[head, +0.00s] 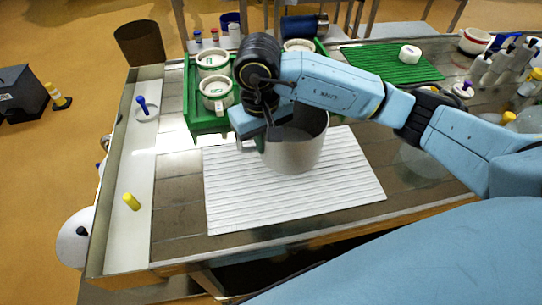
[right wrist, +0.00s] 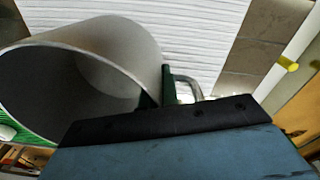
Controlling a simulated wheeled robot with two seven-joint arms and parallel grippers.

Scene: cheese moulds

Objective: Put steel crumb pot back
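The steel crumb pot (head: 300,155) is a grey open cylinder with a loop handle, over the white ribbed mat (head: 340,195). I cannot tell whether its base touches the mat. My right gripper (head: 268,138) reaches down at the pot's left rim, beside the handle. In the right wrist view the pot (right wrist: 130,45) shows its open mouth, and the handle (right wrist: 190,86) is next to a green-padded finger. The fingers lie on either side of the pot's wall and look shut on it. The arm hides part of the rim. My left gripper is out of view.
A green crate (head: 207,122) with white moulds stands behind the mat. A green ribbed mat (head: 385,66) bears a white cheese. A blue-handled tool (head: 142,104) and a yellow plug (head: 131,201) lie left. The white mat's front is clear.

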